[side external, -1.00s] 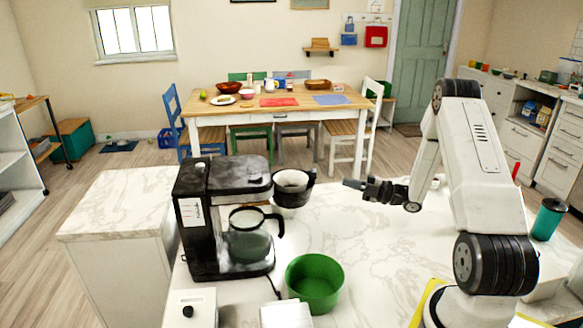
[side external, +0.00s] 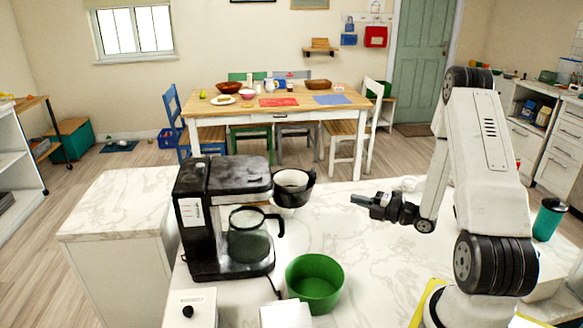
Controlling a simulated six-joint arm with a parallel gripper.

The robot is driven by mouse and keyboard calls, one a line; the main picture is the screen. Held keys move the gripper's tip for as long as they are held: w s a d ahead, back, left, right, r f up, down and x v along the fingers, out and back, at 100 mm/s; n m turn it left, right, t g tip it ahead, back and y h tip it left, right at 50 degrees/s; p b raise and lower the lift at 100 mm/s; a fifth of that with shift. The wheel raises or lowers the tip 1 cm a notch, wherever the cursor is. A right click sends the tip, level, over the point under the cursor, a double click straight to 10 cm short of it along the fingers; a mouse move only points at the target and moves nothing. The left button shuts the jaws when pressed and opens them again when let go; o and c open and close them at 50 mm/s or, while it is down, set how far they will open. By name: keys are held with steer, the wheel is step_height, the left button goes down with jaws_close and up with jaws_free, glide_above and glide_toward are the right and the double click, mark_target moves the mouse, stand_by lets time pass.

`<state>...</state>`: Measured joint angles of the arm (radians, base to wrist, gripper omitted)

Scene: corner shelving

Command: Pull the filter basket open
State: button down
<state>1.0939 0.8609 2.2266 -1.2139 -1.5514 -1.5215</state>
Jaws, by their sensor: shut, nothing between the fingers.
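The black coffee maker (side external: 195,225) stands upright on the marble counter, with its glass carafe (side external: 248,238) in place below. The filter basket (side external: 294,186), black with a pale inside, sticks out to the right from the machine's upper part, and its open top shows. My gripper (side external: 356,200) is to the right of the basket, above the counter, pointing left. Its fingers are shut with nothing between them. A clear gap separates the fingertips from the basket, and they do not touch.
A green bowl (side external: 315,283) sits on the counter in front of the basket and right of the coffee maker. A teal tumbler (side external: 548,220) stands at the far right. The marble counter (side external: 365,255) between the bowl and my arm is clear.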

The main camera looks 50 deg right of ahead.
steer(key=w+d, duration=0.1)
steer(key=w, duration=1.1)
steer(key=shift+w+d, duration=0.15)
steer(key=shift+w, duration=0.1)
steer(key=shift+d, duration=0.1)
steer(key=w+d+n+y, duration=0.1)
steer(key=w+d+y, duration=0.1)
steer(key=w+d, duration=0.1)
steer(key=shift+d, duration=0.1)
stand_by(0.6)
